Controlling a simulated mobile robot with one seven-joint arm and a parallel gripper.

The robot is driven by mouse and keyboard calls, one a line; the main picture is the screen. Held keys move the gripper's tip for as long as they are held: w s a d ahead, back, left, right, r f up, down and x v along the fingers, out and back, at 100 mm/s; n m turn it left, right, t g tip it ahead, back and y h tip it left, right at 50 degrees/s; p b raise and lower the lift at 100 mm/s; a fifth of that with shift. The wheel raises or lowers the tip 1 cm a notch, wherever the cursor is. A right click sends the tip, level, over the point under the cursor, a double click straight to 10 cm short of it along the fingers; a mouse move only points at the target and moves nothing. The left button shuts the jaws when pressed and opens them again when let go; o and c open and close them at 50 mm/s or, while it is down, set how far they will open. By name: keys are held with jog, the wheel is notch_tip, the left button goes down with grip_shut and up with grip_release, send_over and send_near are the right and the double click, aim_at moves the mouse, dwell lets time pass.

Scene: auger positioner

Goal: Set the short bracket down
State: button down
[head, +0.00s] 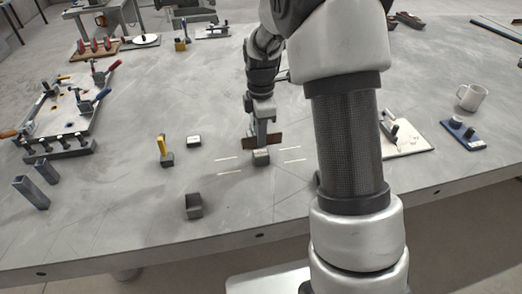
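My gripper (262,138) points down near the middle of the table, seen small from behind my arm. A brown-red bar-like piece (275,141) crosses at the fingertips; I cannot tell whether it is held or part of the gripper. A small grey block (260,158), possibly the short bracket, is directly under it, among white marks (229,172) on the table. I cannot tell if the gripper touches or grips this block. Another grey angled bracket (194,207) stands alone nearer the front edge, left of the gripper.
A clamp fixture plate (65,113) and two upright tubes (31,191) stand farther left. A mug (471,97) and blue-based fixture (463,134) are at right.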

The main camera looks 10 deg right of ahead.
jog(key=shift+f+b, duration=0.3)
jog(key=shift+f, duration=1.9)
jog(key=shift+f, duration=0.2)
jog(key=c, duration=2)
grip_release()
jog(key=shift+r, duration=0.1)
